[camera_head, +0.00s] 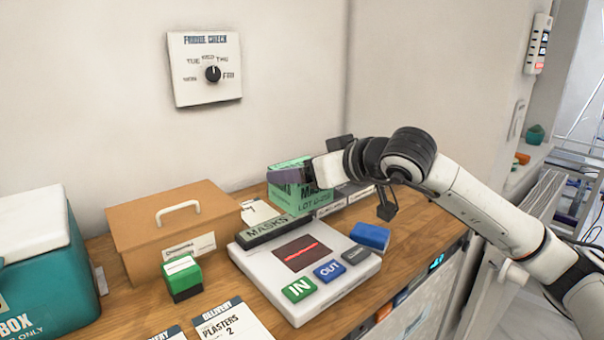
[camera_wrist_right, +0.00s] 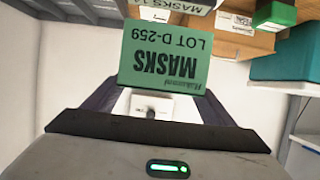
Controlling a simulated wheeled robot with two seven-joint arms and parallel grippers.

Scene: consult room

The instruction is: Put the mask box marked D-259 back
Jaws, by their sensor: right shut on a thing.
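The green mask box (camera_head: 291,199), with "LOT D-259" on its front, is between the fingers of my right gripper (camera_head: 292,176). In the right wrist view the same box (camera_wrist_right: 165,58) shows upside down, with MASKS and LOT D-259 readable. My right gripper is shut on it, and its arm comes in from the right. The box is just behind a dark bar marked MASKS (camera_head: 267,231); I cannot tell whether it touches the surface below. My left gripper is not in view.
A white scanner pad (camera_head: 342,284) with IN and OUT buttons lies in front. A blue block (camera_head: 370,236) is to its right. A brown box with a handle (camera_head: 145,236), a green stamp (camera_head: 182,278) and a teal cooler (camera_head: 58,290) stand left. A wall closes off the back.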

